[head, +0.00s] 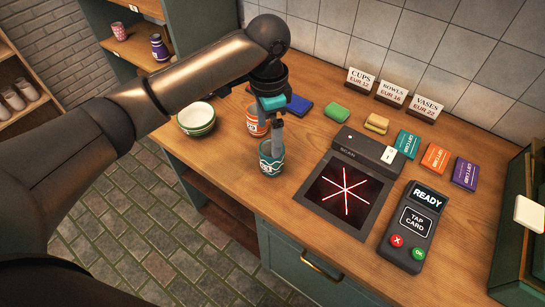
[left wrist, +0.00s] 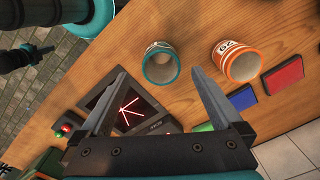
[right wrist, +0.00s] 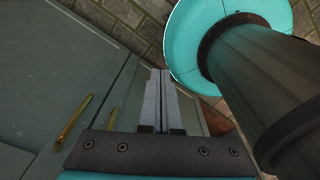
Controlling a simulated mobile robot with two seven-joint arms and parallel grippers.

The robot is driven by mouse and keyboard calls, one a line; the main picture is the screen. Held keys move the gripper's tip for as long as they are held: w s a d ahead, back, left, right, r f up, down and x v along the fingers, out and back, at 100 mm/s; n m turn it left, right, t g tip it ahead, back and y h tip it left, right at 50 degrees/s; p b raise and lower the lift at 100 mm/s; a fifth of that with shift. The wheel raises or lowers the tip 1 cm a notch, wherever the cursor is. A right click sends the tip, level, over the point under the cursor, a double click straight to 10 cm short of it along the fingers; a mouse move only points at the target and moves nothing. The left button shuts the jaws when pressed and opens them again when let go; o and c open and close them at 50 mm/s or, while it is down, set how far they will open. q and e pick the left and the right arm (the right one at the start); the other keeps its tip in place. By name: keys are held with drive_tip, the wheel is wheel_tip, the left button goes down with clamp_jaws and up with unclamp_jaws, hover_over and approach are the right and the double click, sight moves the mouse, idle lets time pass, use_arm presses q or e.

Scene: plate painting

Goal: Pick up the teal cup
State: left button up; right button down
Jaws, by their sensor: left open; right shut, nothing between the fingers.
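The teal cup (head: 271,158) stands upright on the wooden counter, left of the scanner. It has a white band pattern and also shows in the left wrist view (left wrist: 160,64), ahead of the fingertips. My left gripper (head: 277,137) is above the cup in the head view; its fingers are apart and empty in the left wrist view (left wrist: 160,75). Whether the fingertips touch the cup I cannot tell. My right gripper (right wrist: 160,75) is shut and empty, low in front of the cabinet doors.
An orange cup (head: 256,122) stands just behind the teal cup, and green-striped bowls (head: 197,119) to its left. The scanner (head: 343,192) and card terminal (head: 410,228) lie to the right.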

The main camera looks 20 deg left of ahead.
sight(269, 146)
use_arm(q)
wheel_tip(269, 146, down, 4)
drive_tip(key=shift+f, duration=0.6)
drive_tip(key=f, duration=0.1)
drive_tip(key=f+b, duration=0.1)
drive_tip(key=f, duration=0.2)
drive_tip(key=shift+w+d+f, duration=0.15)
drive_tip(key=shift+w+f, duration=0.1)
drive_tip(key=shift+f, duration=0.15)
drive_tip(key=c, duration=0.4)
drive_tip(key=shift+r, duration=0.1)
drive_tip(key=c, duration=1.1)
use_arm(e)
drive_tip(key=shift+w+a+f, duration=0.1)
drive_tip(key=shift+w+f, duration=0.45)
drive_tip(key=shift+f, duration=0.15)
use_arm(q)
drive_tip(key=shift+r, duration=0.1)
